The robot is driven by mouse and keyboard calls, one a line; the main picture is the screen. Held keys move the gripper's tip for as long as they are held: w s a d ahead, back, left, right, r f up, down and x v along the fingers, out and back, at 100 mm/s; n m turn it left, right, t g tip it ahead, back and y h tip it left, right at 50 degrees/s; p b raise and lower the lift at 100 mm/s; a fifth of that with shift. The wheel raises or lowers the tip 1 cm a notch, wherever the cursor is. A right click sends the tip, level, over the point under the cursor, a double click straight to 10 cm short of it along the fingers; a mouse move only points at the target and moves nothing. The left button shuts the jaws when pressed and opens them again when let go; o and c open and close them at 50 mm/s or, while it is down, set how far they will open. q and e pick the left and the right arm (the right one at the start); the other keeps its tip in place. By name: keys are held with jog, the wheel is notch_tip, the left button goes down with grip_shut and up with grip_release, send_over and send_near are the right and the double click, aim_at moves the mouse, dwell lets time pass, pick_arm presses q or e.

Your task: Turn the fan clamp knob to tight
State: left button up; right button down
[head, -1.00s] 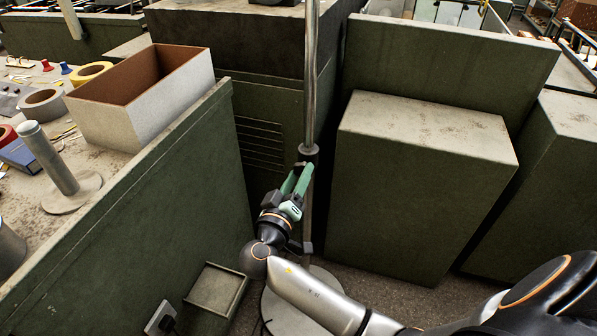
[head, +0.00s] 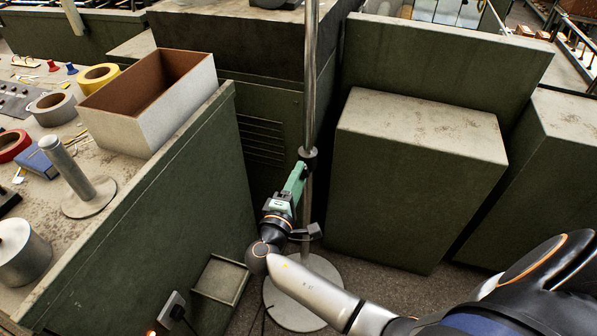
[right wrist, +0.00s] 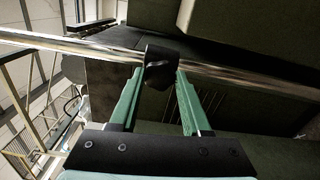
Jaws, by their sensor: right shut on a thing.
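The fan's pole (head: 311,80) is a shiny chrome tube that stands upright in the middle of the head view. A black clamp collar (head: 310,153) sits around it. In the right wrist view the black knob (right wrist: 158,74) projects from the clamp, in front of the pole (right wrist: 235,77). My right gripper (head: 302,168) has green fingers and reaches up to the clamp. In the right wrist view its fingertips (right wrist: 160,80) are on both sides of the knob, shut on it. In the head view the fingers hide the knob. My left gripper is not in view.
The pole's round pale base (head: 300,312) is on the floor. Green cabinets (head: 400,190) stand close on the right. A workbench with an open box (head: 150,130), tape rolls and a metal spindle (head: 75,180) is on the left. A small grey bin (head: 220,280) stands below it.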

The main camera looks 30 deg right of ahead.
jog(key=shift+r+n+p, duration=0.15)
jog(key=shift+n+p, duration=3.9)
jog(key=shift+n, duration=2.75)
jog(key=shift+c, duration=1.8)
grip_release()
jog(key=shift+f, duration=0.2)
